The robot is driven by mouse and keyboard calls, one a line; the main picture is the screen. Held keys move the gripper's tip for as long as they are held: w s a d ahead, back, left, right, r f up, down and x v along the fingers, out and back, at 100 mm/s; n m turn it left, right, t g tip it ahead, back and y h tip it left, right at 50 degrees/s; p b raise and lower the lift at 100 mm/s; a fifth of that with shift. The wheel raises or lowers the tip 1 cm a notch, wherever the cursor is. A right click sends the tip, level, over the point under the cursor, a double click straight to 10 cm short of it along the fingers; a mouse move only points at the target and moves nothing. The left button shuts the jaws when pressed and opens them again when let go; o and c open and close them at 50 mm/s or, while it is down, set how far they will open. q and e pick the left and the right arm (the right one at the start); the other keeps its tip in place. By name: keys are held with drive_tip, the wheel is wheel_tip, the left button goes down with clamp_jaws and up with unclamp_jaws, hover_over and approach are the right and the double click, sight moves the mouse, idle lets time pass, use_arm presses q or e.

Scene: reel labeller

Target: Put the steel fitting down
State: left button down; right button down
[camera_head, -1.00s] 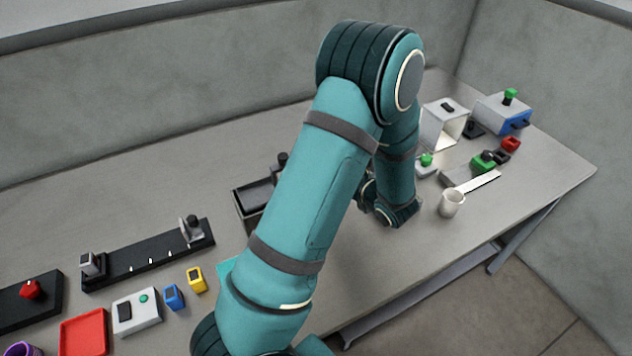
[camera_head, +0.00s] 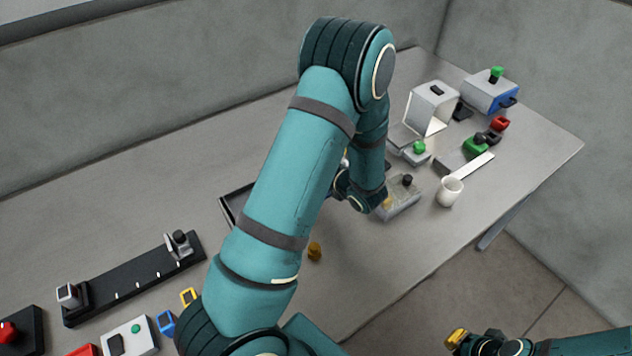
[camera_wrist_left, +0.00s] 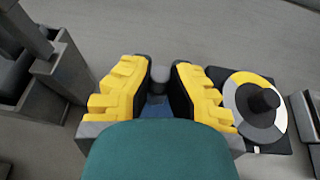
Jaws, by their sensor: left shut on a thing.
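In the left wrist view, my left gripper (camera_wrist_left: 160,90) has its two yellow-padded fingers close around a small grey cylindrical piece (camera_wrist_left: 160,74), which looks like the steel fitting. Its lower part is hidden by the fingers and the wrist, so I cannot tell whether it touches anything below. In the head view, my teal left arm hides most of the left gripper and the fitting. My right gripper (camera_head: 457,338) shows at the lower right, beyond the table's front edge. Its yellow tips are too small to tell whether they are open.
A dial with a black knob (camera_wrist_left: 262,101) lies right of the left gripper. A grey-topped box (camera_head: 400,197), a white cup (camera_head: 449,192) and a green-buttoned block (camera_head: 416,152) stand right of my arm. A brass piece (camera_head: 315,251) lies on open table (camera_head: 370,270) nearer the front.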

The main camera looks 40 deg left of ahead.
use_arm(q)
drive_tip(key=shift+f+b, duration=0.3)
drive_tip(key=shift+f, duration=2.2)
drive_tip(key=shift+f, duration=0.15)
drive_tip(key=c, duration=1.1)
unclamp_jaws()
drive_tip(key=shift+r, duration=0.25)
drive_tip(key=v, duration=1.2)
drive_tip(key=shift+f+p, duration=0.1)
drive_tip(key=shift+p, duration=0.2)
